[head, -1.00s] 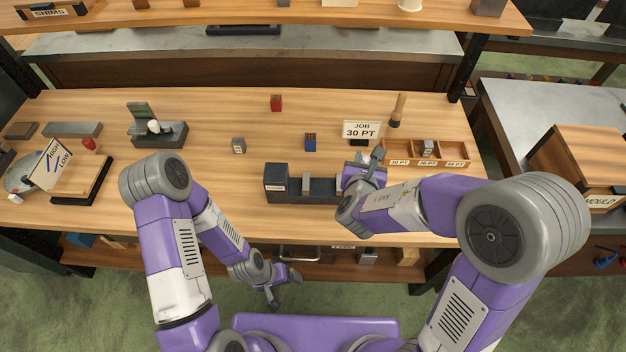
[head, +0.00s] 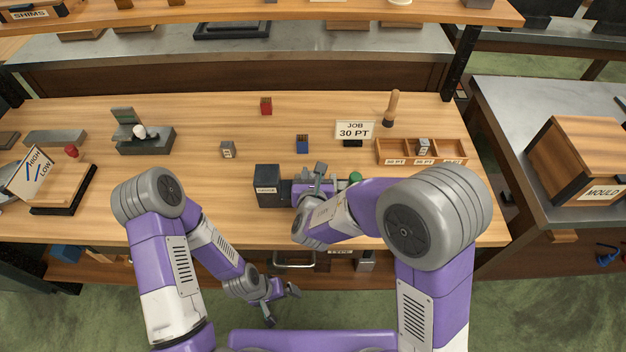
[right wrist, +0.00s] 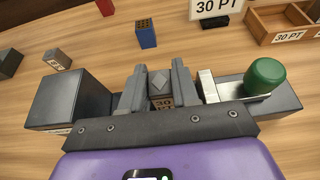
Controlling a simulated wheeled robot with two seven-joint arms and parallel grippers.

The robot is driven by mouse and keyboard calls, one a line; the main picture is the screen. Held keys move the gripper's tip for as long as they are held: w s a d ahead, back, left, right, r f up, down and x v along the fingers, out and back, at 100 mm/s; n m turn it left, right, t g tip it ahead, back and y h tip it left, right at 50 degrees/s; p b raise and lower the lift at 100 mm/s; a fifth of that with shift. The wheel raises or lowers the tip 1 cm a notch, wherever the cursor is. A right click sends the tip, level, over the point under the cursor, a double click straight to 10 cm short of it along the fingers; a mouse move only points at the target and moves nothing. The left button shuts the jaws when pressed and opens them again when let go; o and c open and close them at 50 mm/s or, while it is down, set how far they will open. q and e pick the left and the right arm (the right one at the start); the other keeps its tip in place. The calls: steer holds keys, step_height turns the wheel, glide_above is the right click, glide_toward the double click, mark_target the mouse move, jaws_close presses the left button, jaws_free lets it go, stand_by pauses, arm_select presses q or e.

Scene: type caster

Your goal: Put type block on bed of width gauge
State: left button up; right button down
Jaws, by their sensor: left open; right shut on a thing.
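The width gauge (head: 267,186) lies near the table's front edge. In the right wrist view it shows a large dark end block (right wrist: 65,98) at left, and a silver jaw and green knob (right wrist: 264,76) at right. My right gripper (head: 319,172) is over the gauge's bed, between end block and silver jaw. It is shut on the type block (right wrist: 162,102), whose "30" marking shows between the fingers (right wrist: 158,88). Whether the block touches the bed is hidden by the gripper. My left gripper (head: 282,301) is open and empty, low in front of the table.
A blue block (head: 302,145), a grey block (head: 228,149) and a red block (head: 266,106) stand behind the gauge. A dark caster-like device (head: 146,141) stands left.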

steer(key=shift+f, duration=0.45)
steer(key=shift+f, duration=0.15)
steer(key=c, duration=0.8)
jaws_free()
steer(key=shift+c, duration=0.2)
